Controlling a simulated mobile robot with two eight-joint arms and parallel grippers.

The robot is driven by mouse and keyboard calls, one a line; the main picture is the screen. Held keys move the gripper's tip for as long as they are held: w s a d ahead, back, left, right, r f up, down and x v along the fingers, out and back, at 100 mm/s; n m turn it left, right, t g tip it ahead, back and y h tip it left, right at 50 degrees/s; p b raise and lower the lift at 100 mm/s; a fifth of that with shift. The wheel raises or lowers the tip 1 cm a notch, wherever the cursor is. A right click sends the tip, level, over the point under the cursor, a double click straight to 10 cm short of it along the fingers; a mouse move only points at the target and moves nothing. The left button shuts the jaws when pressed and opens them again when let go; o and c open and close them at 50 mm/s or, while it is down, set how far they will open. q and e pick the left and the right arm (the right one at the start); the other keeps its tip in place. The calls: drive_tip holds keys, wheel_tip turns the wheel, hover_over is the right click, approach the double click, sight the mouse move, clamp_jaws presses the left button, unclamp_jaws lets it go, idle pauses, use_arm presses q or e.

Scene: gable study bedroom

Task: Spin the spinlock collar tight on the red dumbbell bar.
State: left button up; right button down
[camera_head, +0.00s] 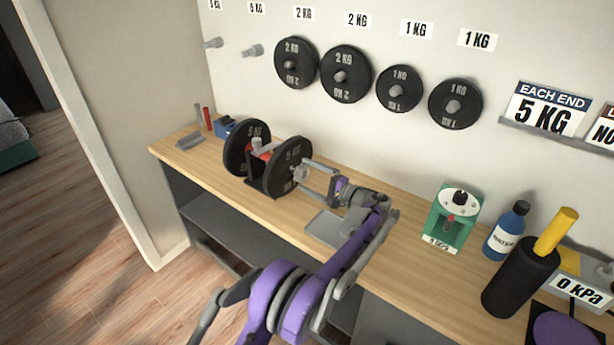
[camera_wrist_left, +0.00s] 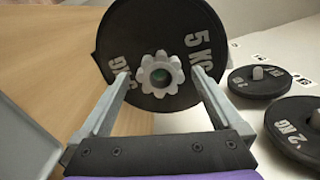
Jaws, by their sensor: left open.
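The dumbbell lies on the wooden bench top with a black 5 KG plate at each end; a little red of its bar (camera_head: 266,157) shows between the plates. The near 5 KG plate (camera_head: 283,180) faces my left gripper and fills the top of the left wrist view (camera_wrist_left: 130,35). A light grey, lobed spinlock collar (camera_wrist_left: 147,75) sits at the centre of that plate's face. My left gripper (camera_head: 304,173) is open, with one finger on each side of the collar (camera_head: 298,174). In the left wrist view, gaps show between collar and fingers. My right gripper is not in view.
A grey tray (camera_head: 322,229) lies on the bench (camera_head: 395,262) under my left wrist. A green device with a dial (camera_head: 455,220), a blue bottle (camera_head: 505,232) and a black cylinder (camera_head: 518,285) stand to the right. Spare plates (camera_head: 345,92) hang on the wall behind.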

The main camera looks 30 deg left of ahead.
use_arm(q)
drive_tip(key=d, duration=1)
drive_tip(key=shift+s+p, duration=0.35)
drive_tip(key=shift+s, duration=0.05)
